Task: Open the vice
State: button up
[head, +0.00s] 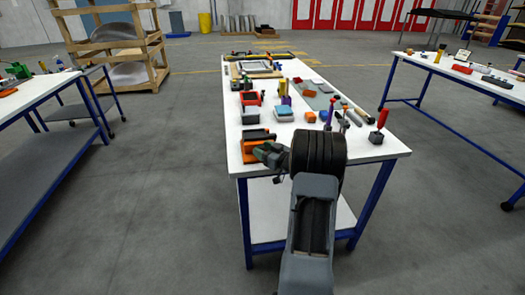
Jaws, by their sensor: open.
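An orange and dark vice (256,135) sits near the front left edge of the white-topped workbench (376,151). It is small in the picture, and I cannot tell how far apart its jaws are. My gripper (259,152) is open at the near side of the vice, with its fingers pointing left. From this view I cannot tell whether it touches the vice or its handle. My own arm covers part of the bench's front.
A grey block (250,115), a blue and grey box (284,113) and a red-handled tool in a dark block (379,127) stand on the bench. Several tools lie farther back. Other benches stand left and right, with open floor between.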

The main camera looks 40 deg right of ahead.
jog(key=shift+m+h, duration=0.3)
jog(key=shift+h, duration=0.1)
jog(key=shift+a+m+h, duration=0.1)
jog(key=shift+m+h, duration=0.6)
jog(key=shift+h, duration=0.4)
jog(key=m+h, duration=0.1)
jog(key=h, duration=0.1)
jog(key=m+h+p, duration=0.1)
jog(key=m+h, duration=0.1)
jog(key=shift+a+r+h, duration=0.1)
jog(key=shift+a+h, duration=0.25)
jog(key=shift+h, duration=0.05)
jog(key=b+v, duration=0.2)
jog(key=v, duration=1.2)
jog(key=w+a+r+g+p, duration=0.2)
jog(key=a+r+g+p, duration=0.2)
jog(key=a+g, duration=0.25)
jog(key=s+a+r+g+y+p, duration=0.1)
jog(key=s+a+r+g, duration=0.1)
jog(key=a, duration=0.4)
jog(key=s+a+r+n+g+y+p, duration=0.1)
jog(key=s+a+r+g+p, duration=0.1)
jog(key=s+a, duration=0.3)
jog(key=shift+s+a+g+y, duration=0.3)
jog(key=shift+a+g, duration=0.35)
jog(key=shift+a, duration=0.2)
